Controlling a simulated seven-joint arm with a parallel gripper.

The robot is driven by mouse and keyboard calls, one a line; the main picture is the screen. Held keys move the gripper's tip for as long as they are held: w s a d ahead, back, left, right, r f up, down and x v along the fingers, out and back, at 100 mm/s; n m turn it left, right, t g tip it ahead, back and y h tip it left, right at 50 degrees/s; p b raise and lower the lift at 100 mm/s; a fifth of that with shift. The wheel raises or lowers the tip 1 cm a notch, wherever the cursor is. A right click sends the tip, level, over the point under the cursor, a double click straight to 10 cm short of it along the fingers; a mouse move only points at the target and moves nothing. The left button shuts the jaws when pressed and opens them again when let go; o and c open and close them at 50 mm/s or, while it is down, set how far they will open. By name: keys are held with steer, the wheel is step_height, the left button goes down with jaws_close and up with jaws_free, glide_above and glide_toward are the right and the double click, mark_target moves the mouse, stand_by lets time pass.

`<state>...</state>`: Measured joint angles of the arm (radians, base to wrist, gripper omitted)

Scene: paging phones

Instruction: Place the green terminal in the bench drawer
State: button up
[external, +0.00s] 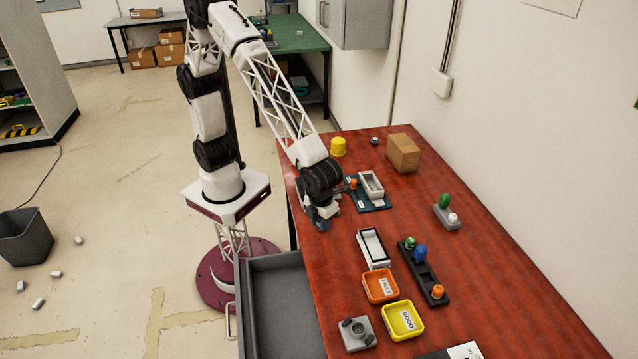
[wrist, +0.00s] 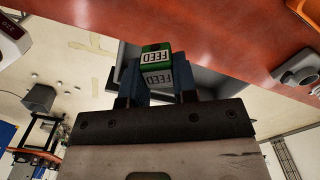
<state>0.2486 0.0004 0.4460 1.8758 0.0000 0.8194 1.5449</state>
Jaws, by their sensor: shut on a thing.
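The green terminal (wrist: 155,55), a small block with white FEED labels, is between the fingers of my gripper (wrist: 157,82) in the wrist view. My gripper is shut on it. In the external view my gripper (external: 322,214) is low near the left edge of the red bench, and I cannot make out the terminal there. The bench drawer (external: 284,262) is grey and pulled open at the bench's left side, in front of my gripper in the picture. Its grey interior also shows behind the terminal in the wrist view (wrist: 205,78). The visible part of the drawer looks empty.
On the bench are an orange FAULT tray (external: 368,292), a yellow GOOD tray (external: 388,326), a white tray (external: 373,262), a black rack (external: 429,284) with coloured knobs, a teal fixture (external: 378,204) and a cardboard box (external: 403,155). A bin (external: 22,240) stands on the floor.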

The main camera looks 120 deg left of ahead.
steer(key=s+d+n, duration=0.1)
steer(key=s+d, duration=0.3)
steer(key=d, duration=0.4)
steer(key=s+d+n, duration=0.2)
steer(key=s+d, duration=0.2)
steer(key=d, duration=0.4)
glide_above(273, 294)
step_height(273, 294, down, 12)
steer(key=r, duration=0.1)
steer(key=shift+f, duration=0.8)
steer(key=shift+f, duration=0.1)
steer(key=shift+f, duration=3)
steer(key=shift+f, duration=1.85)
steer(key=shift+f, duration=0.15)
